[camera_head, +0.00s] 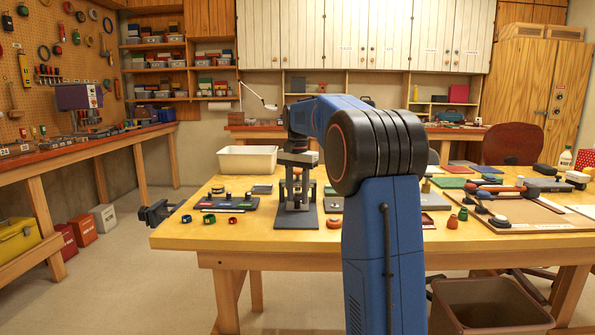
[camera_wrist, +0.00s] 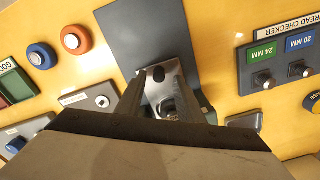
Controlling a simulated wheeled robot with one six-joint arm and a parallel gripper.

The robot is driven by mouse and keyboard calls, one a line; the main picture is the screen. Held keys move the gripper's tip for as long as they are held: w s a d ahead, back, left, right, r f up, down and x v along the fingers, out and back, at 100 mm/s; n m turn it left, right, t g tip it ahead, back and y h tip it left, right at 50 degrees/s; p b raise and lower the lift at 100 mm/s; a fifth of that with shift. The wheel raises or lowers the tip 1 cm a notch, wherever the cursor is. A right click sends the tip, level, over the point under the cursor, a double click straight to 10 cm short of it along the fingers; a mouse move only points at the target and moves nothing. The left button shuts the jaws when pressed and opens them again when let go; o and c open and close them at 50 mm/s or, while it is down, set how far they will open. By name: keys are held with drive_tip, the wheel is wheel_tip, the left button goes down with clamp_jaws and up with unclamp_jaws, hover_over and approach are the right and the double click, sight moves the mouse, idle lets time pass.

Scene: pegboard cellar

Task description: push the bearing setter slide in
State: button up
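The bearing setter stands on the yellow worktop. Its dark grey base plate (camera_head: 297,222) shows in the head view below my gripper (camera_head: 297,178), and a grey plate (camera_wrist: 148,38) shows at the top of the wrist view. My gripper (camera_wrist: 161,78) points down over the fixture. Its two dark fingers stand apart, with a shiny metal part (camera_wrist: 158,90) of the setter visible between them. I cannot tell whether either finger touches it. The slide cannot be clearly told apart from the posts, and much of the fixture is hidden by my gripper.
A thread checker (camera_wrist: 280,62) is close on the right in the wrist view. Orange (camera_wrist: 76,39) and blue (camera_wrist: 42,56) round pieces lie left. A white bin (camera_head: 247,159) stands behind the fixture. Small coloured rings (camera_head: 209,218) lie near the front edge.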

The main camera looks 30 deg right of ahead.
wheel_tip(320, 180, up, 16)
drive_tip(key=shift+r, duration=0.2)
idle(0.7)
drive_tip(key=s+a+f+n+t, duration=0.1)
drive_tip(key=s+a+f+n, duration=0.25)
drive_tip(key=s+a, duration=0.55)
drive_tip(key=s+a+f+n+t, duration=0.1)
drive_tip(key=s+a+f+n, duration=0.2)
drive_tip(key=s+a+f, duration=0.5)
drive_tip(key=s+a+f+n+t, duration=0.1)
drive_tip(key=s+a+f+n, duration=0.1)
drive_tip(key=s+f, duration=0.7)
drive_tip(key=s+a+f+n+t, duration=0.1)
drive_tip(key=s+a+f+n, duration=0.2)
drive_tip(key=s+f, duration=0.7)
drive_tip(key=s, duration=0.3)
drive_tip(key=shift+s+a+f+n+t, duration=0.15)
drive_tip(key=shift+s+f+n+t, duration=0.15)
drive_tip(key=shift+n+t, duration=0.1)
